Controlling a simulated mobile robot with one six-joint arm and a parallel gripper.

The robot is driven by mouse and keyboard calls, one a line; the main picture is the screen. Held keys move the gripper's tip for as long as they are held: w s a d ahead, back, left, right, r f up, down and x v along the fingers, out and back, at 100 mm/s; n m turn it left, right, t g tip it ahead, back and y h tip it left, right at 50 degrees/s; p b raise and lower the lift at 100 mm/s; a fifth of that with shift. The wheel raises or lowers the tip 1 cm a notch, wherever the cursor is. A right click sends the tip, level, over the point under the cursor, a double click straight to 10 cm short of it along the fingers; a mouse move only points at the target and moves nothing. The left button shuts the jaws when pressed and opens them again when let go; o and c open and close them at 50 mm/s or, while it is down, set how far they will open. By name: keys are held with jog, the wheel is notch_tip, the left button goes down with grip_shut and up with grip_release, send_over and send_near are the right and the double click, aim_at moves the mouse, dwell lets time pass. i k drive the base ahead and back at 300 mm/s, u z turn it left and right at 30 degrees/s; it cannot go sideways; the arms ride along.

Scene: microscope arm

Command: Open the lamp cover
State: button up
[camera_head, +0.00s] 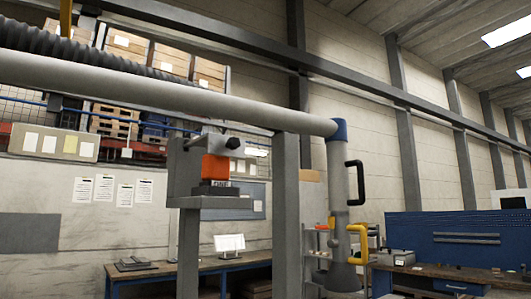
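No part in view is plainly a lamp cover. A grey tube (338,180) hangs down from a blue joint (338,129) at the end of a long grey horizontal pipe (150,92). A black C-shaped handle (361,183) is on the tube's right side. A yellow handle (363,244) sits lower down, above a flared grey cone (338,279) at the bottom. Whether the cone is a lamp or its cover, I cannot tell. My gripper is not in view.
An orange block with a black knob (215,168) sits on a grey frame with posts (286,215), left of the tube. A workbench (190,269) stands at the back. A blue panel (460,240) stands behind a bench at right. Space right of the tube's upper part looks open.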

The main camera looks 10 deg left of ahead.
aim_at(216, 144)
jog(key=z, duration=1)
jog(key=k, duration=1.05)
jog(key=u, duration=1.45)
jog(key=i, duration=1)
